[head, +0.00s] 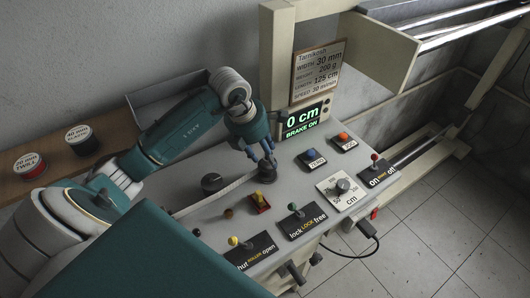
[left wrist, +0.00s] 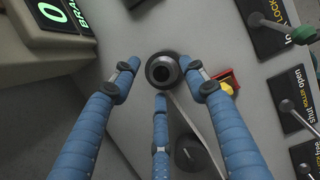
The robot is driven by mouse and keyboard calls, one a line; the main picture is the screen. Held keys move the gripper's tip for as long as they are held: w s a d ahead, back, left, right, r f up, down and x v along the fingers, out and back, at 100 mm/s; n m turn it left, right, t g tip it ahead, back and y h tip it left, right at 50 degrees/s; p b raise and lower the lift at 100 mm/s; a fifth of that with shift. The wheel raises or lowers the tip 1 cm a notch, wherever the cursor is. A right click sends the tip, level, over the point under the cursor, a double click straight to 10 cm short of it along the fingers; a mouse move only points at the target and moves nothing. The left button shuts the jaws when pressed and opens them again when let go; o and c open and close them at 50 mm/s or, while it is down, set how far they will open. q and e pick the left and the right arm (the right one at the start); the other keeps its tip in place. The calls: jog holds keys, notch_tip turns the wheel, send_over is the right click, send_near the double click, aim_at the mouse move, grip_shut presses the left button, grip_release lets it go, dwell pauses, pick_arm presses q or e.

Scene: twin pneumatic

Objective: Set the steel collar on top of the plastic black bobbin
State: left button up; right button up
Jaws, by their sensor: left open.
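My left gripper (head: 264,157) is open above the console, with its blue fingers spread around a dark round piece (head: 266,174). In the left wrist view, my left gripper (left wrist: 160,82) has that black piece (left wrist: 151,82) between its fingertips, with gaps visible at the sides. A grey ring (left wrist: 163,70) with a dark centre shows on top of it. This looks like the steel collar on the black bobbin, but I cannot tell how it is seated. A second dark round piece (head: 212,183) stands to the left. My right gripper is out of view.
A pale strap (head: 226,191) runs across the console between the two dark pieces. A yellow-topped red switch (head: 260,201), labelled levers and a cm dial (head: 341,189) stand nearby. The display (head: 302,121) reads 0 cm, brake on. Two labelled spools (head: 82,139) (head: 30,165) sit on the shelf.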

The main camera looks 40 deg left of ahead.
pick_arm(q)
jog(key=p+v, duration=0.5)
jog(key=v, duration=0.7)
jog(key=shift+f, duration=0.1)
